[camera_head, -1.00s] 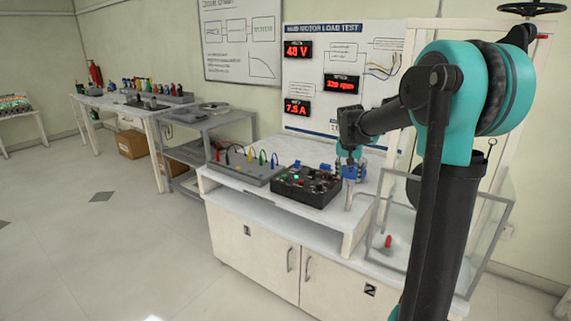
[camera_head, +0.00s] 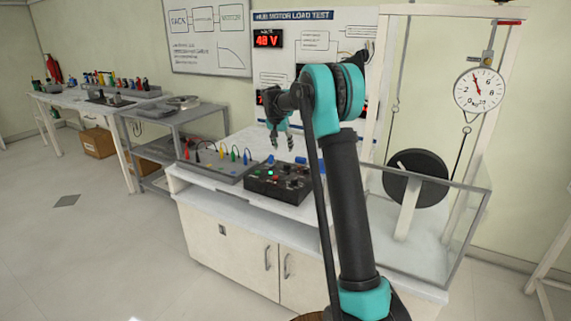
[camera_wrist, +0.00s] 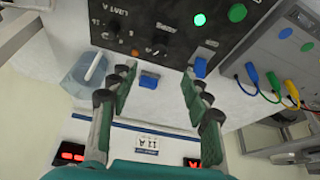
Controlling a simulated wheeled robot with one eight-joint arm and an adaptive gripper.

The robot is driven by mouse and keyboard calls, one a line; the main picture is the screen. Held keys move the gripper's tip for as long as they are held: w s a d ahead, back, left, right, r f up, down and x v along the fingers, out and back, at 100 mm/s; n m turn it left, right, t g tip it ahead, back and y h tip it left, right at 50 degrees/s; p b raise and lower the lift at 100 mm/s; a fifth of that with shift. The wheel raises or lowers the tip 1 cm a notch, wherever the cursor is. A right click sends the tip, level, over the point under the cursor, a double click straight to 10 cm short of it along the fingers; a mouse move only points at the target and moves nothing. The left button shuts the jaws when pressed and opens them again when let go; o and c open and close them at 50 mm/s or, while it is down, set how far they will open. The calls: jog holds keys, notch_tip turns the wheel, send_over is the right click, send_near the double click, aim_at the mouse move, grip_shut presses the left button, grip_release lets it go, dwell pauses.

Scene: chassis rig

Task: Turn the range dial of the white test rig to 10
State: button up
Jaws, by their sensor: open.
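The white test rig (camera_head: 250,222) is a bench with a black control box (camera_head: 278,184) on top. In the wrist view the box's black panel (camera_wrist: 180,42) fills the upper middle, with a lit green lamp (camera_wrist: 199,19), small dark knobs and pale lettering. I cannot tell which knob is the range dial, and its setting is too small to read. My gripper (camera_head: 280,140) hangs above the box, apart from it. In the wrist view my gripper (camera_wrist: 157,72) is open and empty, its fingers pointing toward the panel's near edge.
A grey terminal box (camera_head: 222,163) with coloured plugs adjoins the control box. Blue blocks (camera_wrist: 149,80) lie by the panel's edge. A clear-walled enclosure (camera_head: 450,235) holds a black wheel (camera_head: 418,178) at the right, under a round dial gauge (camera_head: 481,91). Open floor lies left.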

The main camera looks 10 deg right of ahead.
aim_at(287, 164)
jog(key=x, duration=1.1)
jog(key=shift+d+f, duration=0.1)
jog(key=shift+f, duration=0.25)
jog(key=shift+c, duration=0.6)
grip_shut()
jog(key=shift+n, duration=0.5)
jog(key=n+y, duration=0.1)
jog(key=n, duration=0.1)
jog(key=n+y, duration=0.1)
jog(key=n, duration=0.1)
jog(key=shift+d+n+t, duration=0.2)
jog(key=shift+n+t, duration=0.1)
jog(key=shift+n, duration=0.1)
jog(key=n+y, duration=0.1)
jog(key=n, duration=0.2)
jog(key=n+y, duration=0.1)
jog(key=n, duration=0.2)
jog(key=shift+d+g, duration=0.1)
jog(key=shift+g, duration=0.3)
jog(key=shift+y, duration=0.3)
